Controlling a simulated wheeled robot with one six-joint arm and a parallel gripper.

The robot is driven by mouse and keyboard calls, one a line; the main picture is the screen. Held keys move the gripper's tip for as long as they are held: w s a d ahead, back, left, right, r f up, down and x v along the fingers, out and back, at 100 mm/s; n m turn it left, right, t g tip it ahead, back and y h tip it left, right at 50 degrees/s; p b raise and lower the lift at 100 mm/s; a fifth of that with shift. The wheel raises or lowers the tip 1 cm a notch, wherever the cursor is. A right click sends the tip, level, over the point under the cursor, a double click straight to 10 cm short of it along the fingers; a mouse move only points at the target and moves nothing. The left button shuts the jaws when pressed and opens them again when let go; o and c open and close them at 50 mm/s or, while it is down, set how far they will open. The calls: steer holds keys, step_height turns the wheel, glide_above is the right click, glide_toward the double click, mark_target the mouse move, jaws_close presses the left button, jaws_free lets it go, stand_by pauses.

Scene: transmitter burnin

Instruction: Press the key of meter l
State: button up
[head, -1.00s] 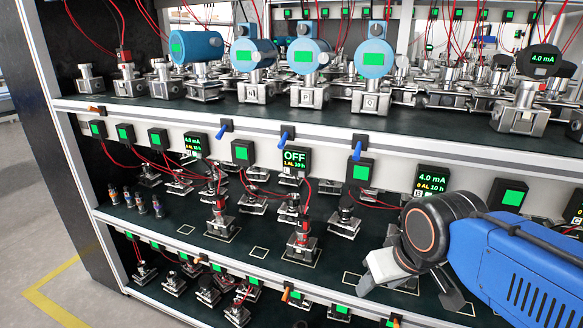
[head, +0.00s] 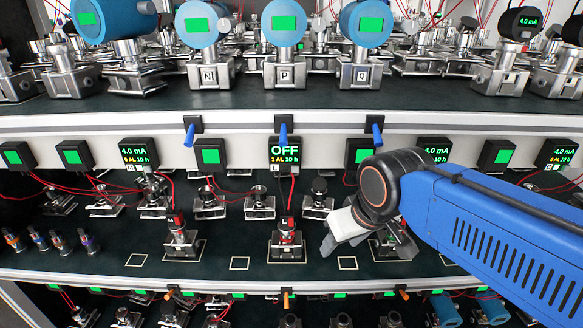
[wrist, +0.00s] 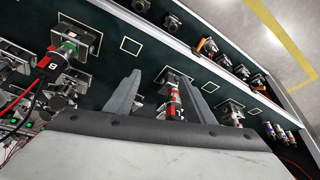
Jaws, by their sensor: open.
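Meter l is the black box with a screen (head: 285,153) on the middle shelf's rail in the head view. It reads "OFF" and "1 AL 10 h", with a small L label below. Under it stands a silver fixture with a red and black top marked L (head: 286,240), wired in red. My gripper (head: 350,243) is open and empty, right of this fixture and below the meter. In the wrist view its two grey fingers (wrist: 165,82) are apart, with a red-topped fixture (wrist: 173,103) seen between them. I cannot make out a separate key on the meter.
Blue levers (head: 283,134) hang from the rail above. Fixtures and red wires crowd the middle shelf (head: 220,275), which has some empty marked squares. Blue-headed transmitters (head: 285,24) stand on the upper shelf.

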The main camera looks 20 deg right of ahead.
steer(key=shift+c, duration=0.4)
jaws_close()
stand_by(1.2)
